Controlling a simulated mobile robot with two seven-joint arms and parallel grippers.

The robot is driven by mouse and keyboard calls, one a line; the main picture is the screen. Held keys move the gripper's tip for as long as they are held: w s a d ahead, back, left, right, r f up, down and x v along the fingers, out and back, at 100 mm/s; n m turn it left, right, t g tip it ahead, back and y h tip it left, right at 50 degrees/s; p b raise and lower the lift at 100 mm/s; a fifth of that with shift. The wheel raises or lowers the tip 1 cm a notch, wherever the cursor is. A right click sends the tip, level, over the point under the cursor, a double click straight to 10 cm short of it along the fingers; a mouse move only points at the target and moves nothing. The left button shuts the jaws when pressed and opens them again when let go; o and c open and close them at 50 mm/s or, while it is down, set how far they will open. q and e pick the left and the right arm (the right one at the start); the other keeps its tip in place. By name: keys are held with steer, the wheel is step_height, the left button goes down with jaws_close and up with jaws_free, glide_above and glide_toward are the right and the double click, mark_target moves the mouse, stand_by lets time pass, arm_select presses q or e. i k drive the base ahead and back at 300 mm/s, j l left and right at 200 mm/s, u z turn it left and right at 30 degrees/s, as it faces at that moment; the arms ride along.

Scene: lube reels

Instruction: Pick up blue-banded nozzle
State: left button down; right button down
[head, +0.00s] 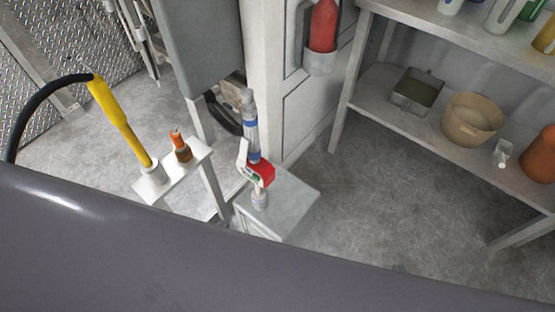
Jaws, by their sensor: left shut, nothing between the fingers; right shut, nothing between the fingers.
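A nozzle with blue bands (252,138) on its grey tube stands roughly upright near the middle of the head view. Its lower part has a red body (264,172) and a white piece beside it. Its lower end sits at a small grey cup on a light grey cabinet (291,203); whether the tip is inside the cup is hard to tell. Neither of my grippers shows in the head view, so no contact with the nozzle can be seen.
A yellow nozzle (116,114) on a black hose and a short orange-brown nozzle (181,148) stand on a pale bracket (166,183) to the left. A metal shelf (383,104) at right holds a tray, a tan tub (471,119) and containers. Floor between cabinet and shelf is clear.

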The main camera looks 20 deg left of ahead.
mark_target(256, 164)
steer(key=j+z, duration=0.3)
steer(key=k+j+z, duration=0.25)
steer(key=k+j, duration=0.1)
steer(key=j, duration=0.3)
steer(key=j+z, duration=0.1)
steer(key=j, duration=0.25)
steer(key=k+j, duration=0.15)
steer(key=j, duration=0.2)
steer(key=k+j+z, duration=0.15)
steer(key=j, duration=0.25)
steer(key=i, duration=0.05)
